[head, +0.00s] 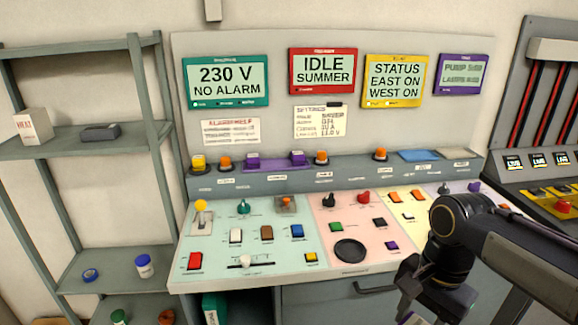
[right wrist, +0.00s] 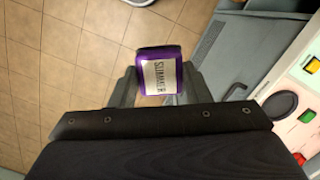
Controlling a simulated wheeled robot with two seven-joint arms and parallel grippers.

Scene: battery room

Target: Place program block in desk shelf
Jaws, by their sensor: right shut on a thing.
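In the head view my right gripper (head: 412,300) hangs low in front of the desk's right part, partly cut off by the bottom edge. The desk (head: 330,282) has a raised ledge (head: 350,168) along its back. Below its left part is an open compartment with a green binder (head: 212,308); most of its inside is hidden. My left gripper is not in view.
A grey-green rack (head: 70,150) stands at the left with a white box, a dark case and small jars. The sloped panel (head: 270,215) carries several switches and knobs. A drawer handle (head: 375,288) sticks out of the desk front. Tiled floor (right wrist: 60,80) lies below the block.

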